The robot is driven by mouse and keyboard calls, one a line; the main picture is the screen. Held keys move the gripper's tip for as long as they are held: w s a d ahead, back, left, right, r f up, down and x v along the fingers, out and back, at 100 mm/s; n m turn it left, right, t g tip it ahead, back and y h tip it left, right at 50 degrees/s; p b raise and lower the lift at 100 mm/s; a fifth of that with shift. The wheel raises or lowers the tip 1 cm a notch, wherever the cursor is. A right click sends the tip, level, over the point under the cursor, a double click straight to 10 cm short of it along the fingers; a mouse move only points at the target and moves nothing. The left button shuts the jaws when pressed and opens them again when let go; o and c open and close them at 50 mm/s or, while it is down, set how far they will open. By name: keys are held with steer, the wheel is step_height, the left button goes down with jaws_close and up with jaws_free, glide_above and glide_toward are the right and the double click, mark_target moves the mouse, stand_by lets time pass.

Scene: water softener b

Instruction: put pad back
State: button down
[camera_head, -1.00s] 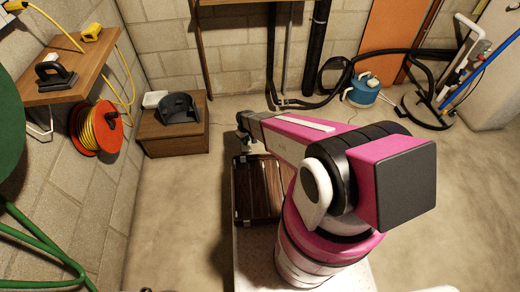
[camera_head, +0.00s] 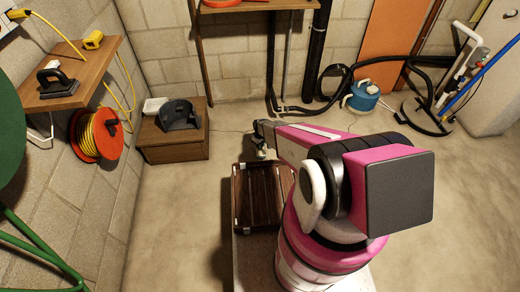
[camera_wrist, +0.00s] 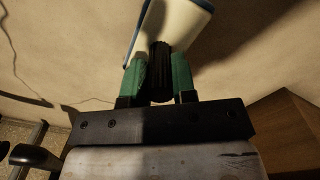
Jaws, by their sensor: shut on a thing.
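In the wrist view, my gripper (camera_wrist: 160,78) has green fingers shut on the black ribbed part of a cream piece with a blue edge (camera_wrist: 180,28). This looks like the pad, though its far end runs out of the top of the view. In the head view, my gripper (camera_head: 262,146) is beyond the brown tray, over the floor to the right of the low wooden cabinet. The held piece shows there only as a small pale patch.
A wall shelf (camera_head: 75,88) at the left bears a black handled tool (camera_head: 57,83). The wooden cabinet (camera_head: 172,152) bears a black curved holder (camera_head: 181,115) and a white box (camera_head: 154,105). The brown tray (camera_head: 256,222) lies before me. A blue canister (camera_head: 362,96) and hoses stand behind right; mid-right floor is clear.

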mark_target(260, 154)
steer(key=shift+f, duration=1.65)
steer(key=shift+f, duration=0.15)
steer(key=c, duration=0.9)
jaws_free()
